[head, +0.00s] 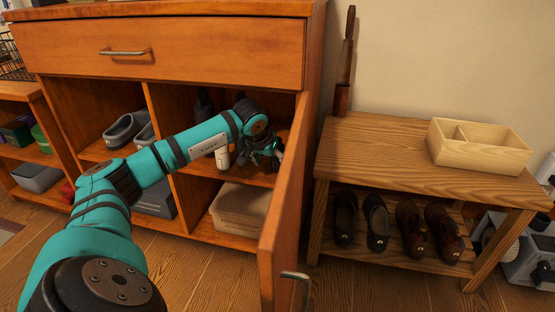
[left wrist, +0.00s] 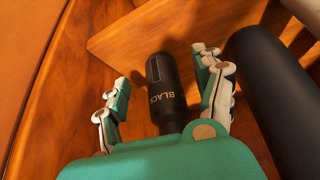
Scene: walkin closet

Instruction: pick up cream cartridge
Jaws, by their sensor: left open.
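A black cylinder with lettering reading "BLACK" (left wrist: 167,98), which looks like the cream cartridge, shows in the left wrist view on the wooden shelf. My left gripper (left wrist: 163,72) is open, with one finger on each side of the cylinder. I see a gap on the left finger's side and a smaller one on the right; contact cannot be told. In the head view my left gripper (head: 266,150) is inside the cabinet's upper right compartment, and I cannot make out the cartridge there. My right gripper is not in view.
A larger dark cylinder (left wrist: 275,95) stands close on the right in the wrist view. The open cabinet door (head: 284,195) is right of my gripper. A bench (head: 375,150) stands outside.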

